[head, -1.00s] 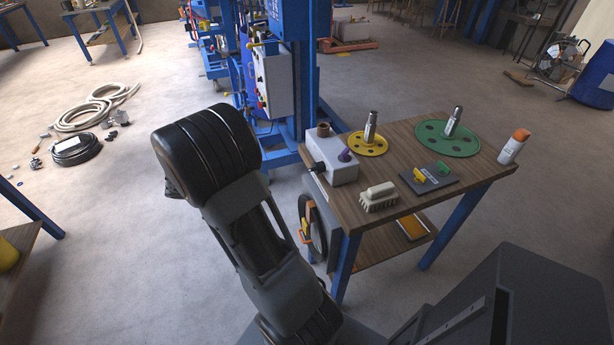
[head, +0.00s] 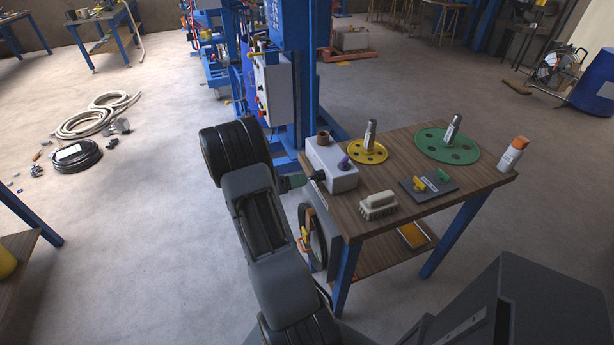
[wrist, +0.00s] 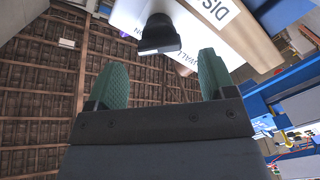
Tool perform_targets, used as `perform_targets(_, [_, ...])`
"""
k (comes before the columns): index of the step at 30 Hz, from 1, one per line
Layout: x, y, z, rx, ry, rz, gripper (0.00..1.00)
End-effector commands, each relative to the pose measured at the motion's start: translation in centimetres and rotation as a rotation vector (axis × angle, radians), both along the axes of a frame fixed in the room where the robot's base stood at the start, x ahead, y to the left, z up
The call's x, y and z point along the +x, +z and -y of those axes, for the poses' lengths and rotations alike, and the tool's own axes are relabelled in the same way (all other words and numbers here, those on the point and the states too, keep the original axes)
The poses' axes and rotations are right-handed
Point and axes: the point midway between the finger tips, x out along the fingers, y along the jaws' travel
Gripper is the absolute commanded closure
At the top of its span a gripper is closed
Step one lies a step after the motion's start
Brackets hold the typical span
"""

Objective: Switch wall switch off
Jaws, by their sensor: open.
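A light grey box (head: 338,178) stands at the left end of the wooden table in the head view. A dark knob (head: 319,175) sticks out of its left side. In the wrist view the box (wrist: 195,18) carries printed labels, one partly reading "WALL", and the black knob (wrist: 158,36) has a flat bar-shaped handle. My gripper (head: 296,181) is beside the box, facing the knob. In the wrist view my gripper (wrist: 161,62) is open, its two green fingers apart, with the knob ahead and between them. I cannot tell whether they touch it.
The table (head: 350,216) also holds a brush (head: 378,205), a yellow disc (head: 368,151), a green disc (head: 447,142), a dark plate with small handles (head: 428,186) and a spray bottle (head: 512,154). A blue machine frame (head: 305,75) stands behind.

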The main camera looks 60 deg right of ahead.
Motion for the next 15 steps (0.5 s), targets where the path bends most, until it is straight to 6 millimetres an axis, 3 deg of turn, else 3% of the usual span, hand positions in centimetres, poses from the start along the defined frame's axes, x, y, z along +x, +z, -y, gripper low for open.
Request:
perform_targets(6, [-1.6,0.1,2.1,0.001,-0.002,0.0,0.23])
perform_targets(15, [-2.2,-0.1,2.9,0.002,0.0,0.0,0.23])
